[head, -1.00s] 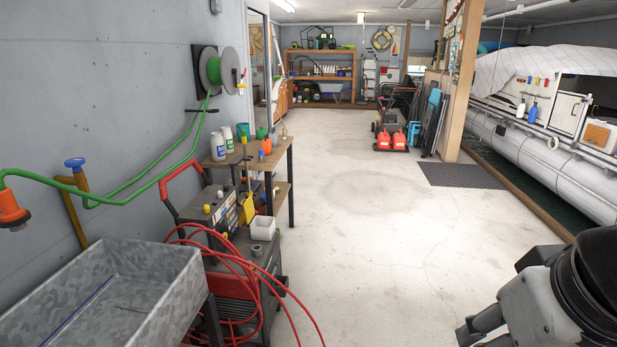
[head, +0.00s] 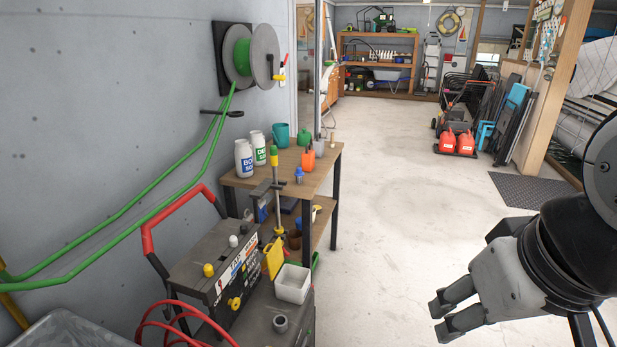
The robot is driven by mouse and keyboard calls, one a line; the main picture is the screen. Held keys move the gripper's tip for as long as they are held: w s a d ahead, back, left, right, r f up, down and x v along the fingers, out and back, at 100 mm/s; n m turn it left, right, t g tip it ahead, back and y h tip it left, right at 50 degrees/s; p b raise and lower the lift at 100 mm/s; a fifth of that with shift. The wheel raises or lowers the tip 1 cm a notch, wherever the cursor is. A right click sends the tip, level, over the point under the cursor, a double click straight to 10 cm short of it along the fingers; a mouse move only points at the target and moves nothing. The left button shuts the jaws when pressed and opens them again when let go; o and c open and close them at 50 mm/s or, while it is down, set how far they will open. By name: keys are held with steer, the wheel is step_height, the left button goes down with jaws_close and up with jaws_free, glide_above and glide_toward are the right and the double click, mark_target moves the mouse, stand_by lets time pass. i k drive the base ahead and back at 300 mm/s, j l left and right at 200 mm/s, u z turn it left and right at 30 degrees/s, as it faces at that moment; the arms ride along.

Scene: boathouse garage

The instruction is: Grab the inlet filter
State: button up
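I cannot tell for sure which item is the inlet filter. A small blue piece with a pale top (head: 299,175) stands at the front edge of the wooden workbench (head: 238,180), and a short dark grey cup-like piece (head: 280,323) sits on the cart below; both are too small to identify. My gripper (head: 441,319) is at the lower right, over the floor, well apart from the bench and cart.
White bottles (head: 244,158), a teal cup (head: 280,134) and an orange container (head: 308,158) stand on the bench. The battery charger cart (head: 228,275) with a red handle and red cables stands in front. Floor (head: 400,200) right of the bench is clear; a mower (head: 455,125) stands farther back.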

mark_target(299, 174)
steer(key=i+l+u, duration=0.3)
steer(key=i, duration=0.2)
steer(key=i+l+u, duration=0.1)
steer(key=i+l, duration=0.2)
steer(key=i+l+u, duration=0.1)
steer(key=i+l, duration=0.2)
steer(key=i+l+u, duration=0.1)
steer(key=i+l, duration=0.15)
steer(key=l, duration=0.15)
steer(key=i+l+u, duration=0.1)
steer(key=i+l, duration=0.2)
steer(key=i+l+u, duration=0.15)
steer(key=l, duration=0.35)
steer(key=i+l+u, duration=0.1)
steer(key=i+l, duration=0.2)
steer(key=l, duration=0.15)
steer(key=i+l+u, duration=0.1)
steer(key=l, duration=0.35)
steer(key=i+l+u, duration=0.1)
steer(key=i+l, duration=0.2)
steer(key=l, duration=0.15)
